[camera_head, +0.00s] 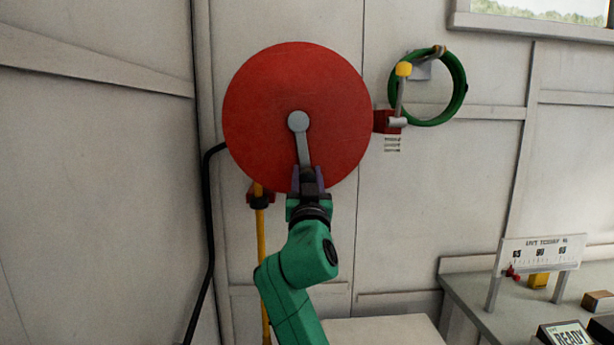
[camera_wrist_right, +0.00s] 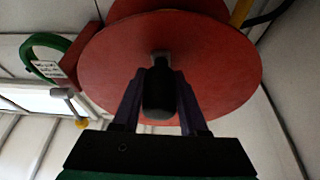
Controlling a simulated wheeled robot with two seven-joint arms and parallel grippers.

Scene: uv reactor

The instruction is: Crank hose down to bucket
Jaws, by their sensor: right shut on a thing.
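A large red reel disc (camera_head: 255,100) is mounted on the wall, with a grey crank arm (camera_head: 303,145) running down from its hub (camera_head: 298,121). My right gripper (camera_head: 308,175) is at the lower end of the crank, in front of the disc's lower edge. In the right wrist view the gripper (camera_wrist_right: 158,100) is shut on a dark crank handle (camera_wrist_right: 158,92), with a finger on each side. A yellow hose (camera_head: 261,235) hangs down from below the disc, beside my right arm. No bucket shows. My left gripper is not in view.
A green coiled hose (camera_head: 460,95) hangs on the wall at the right, next to a yellow-knobbed lever (camera_head: 402,75). A black pipe (camera_head: 209,220) runs down at the left. A bench (camera_head: 490,310) at the lower right bears a small labelled rack (camera_head: 540,252) and a READY sign (camera_head: 566,336).

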